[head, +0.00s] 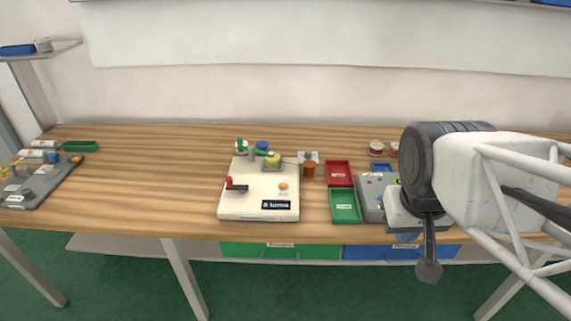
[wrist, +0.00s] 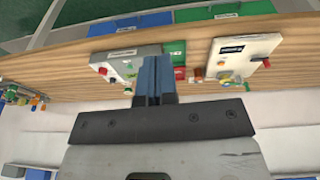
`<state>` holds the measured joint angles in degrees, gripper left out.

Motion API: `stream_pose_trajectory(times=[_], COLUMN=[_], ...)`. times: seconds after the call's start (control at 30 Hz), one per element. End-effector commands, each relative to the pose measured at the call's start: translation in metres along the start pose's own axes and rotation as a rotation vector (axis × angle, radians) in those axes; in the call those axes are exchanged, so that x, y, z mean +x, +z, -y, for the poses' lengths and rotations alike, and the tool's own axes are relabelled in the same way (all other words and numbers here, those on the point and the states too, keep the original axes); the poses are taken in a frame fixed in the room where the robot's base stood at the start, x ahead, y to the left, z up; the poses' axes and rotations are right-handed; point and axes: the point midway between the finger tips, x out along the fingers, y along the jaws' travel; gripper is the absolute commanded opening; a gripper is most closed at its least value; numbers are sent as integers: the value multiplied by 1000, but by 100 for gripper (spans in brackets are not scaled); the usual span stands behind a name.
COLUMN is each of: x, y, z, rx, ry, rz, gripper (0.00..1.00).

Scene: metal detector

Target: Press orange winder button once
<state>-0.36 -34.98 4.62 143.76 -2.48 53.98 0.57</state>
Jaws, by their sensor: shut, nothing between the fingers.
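The orange winder button (head: 283,186) is a small round orange knob on the right front part of the white winder machine (head: 235,207), above its black label.
A red tray (head: 339,167) and a green tray (head: 345,220) lie between the white machine and my arm. A grey device (head: 369,198) is partly behind my gripper. An orange-brown cylinder (head: 308,169) stands beside the machine.

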Motion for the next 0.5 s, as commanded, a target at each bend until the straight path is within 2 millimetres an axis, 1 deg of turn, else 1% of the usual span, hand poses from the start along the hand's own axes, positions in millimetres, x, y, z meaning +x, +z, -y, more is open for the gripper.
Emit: stream_pose_trajectory(times=[0.17, 0.5], x=[4, 17], y=[-22, -81], z=[0, 5], rx=[-67, -248], ry=[36, 132], rz=[21, 68], gripper=[0, 0])
